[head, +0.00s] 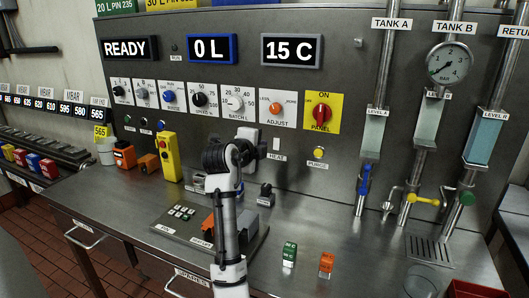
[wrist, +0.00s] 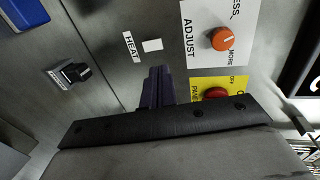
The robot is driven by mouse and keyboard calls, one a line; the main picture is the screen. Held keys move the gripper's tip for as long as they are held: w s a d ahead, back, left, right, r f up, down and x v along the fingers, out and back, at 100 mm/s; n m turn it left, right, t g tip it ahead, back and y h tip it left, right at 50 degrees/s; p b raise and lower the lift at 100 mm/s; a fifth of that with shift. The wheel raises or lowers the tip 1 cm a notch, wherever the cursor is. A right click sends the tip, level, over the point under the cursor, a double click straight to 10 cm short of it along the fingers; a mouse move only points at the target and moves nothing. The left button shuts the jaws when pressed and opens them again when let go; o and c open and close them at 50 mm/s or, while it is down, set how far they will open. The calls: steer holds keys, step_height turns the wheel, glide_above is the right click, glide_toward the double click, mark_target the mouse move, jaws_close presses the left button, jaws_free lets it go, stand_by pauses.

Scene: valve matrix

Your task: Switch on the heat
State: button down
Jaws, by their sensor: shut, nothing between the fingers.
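A gap shows between the fingertips and the switch in the picture; I cannot tell the depth. The temperature display (head: 291,50) reads 15 C.
The orange ADJUST knob (wrist: 225,39) and red PANEL knob (wrist: 215,93) are close to the switch. A yellow PURGE button (head: 318,153) sits to its right. A dark-knobbed part (wrist: 75,73) stands out nearby. Green and orange blocks (head: 289,254) stand on the bench below.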

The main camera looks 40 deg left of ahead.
steer(key=shift+r+b+v, duration=0.2)
steer(key=shift+v, duration=0.7)
steer(key=shift+r+b+v, duration=0.15)
steer(key=shift+v, duration=0.8)
steer(key=shift+w, duration=0.1)
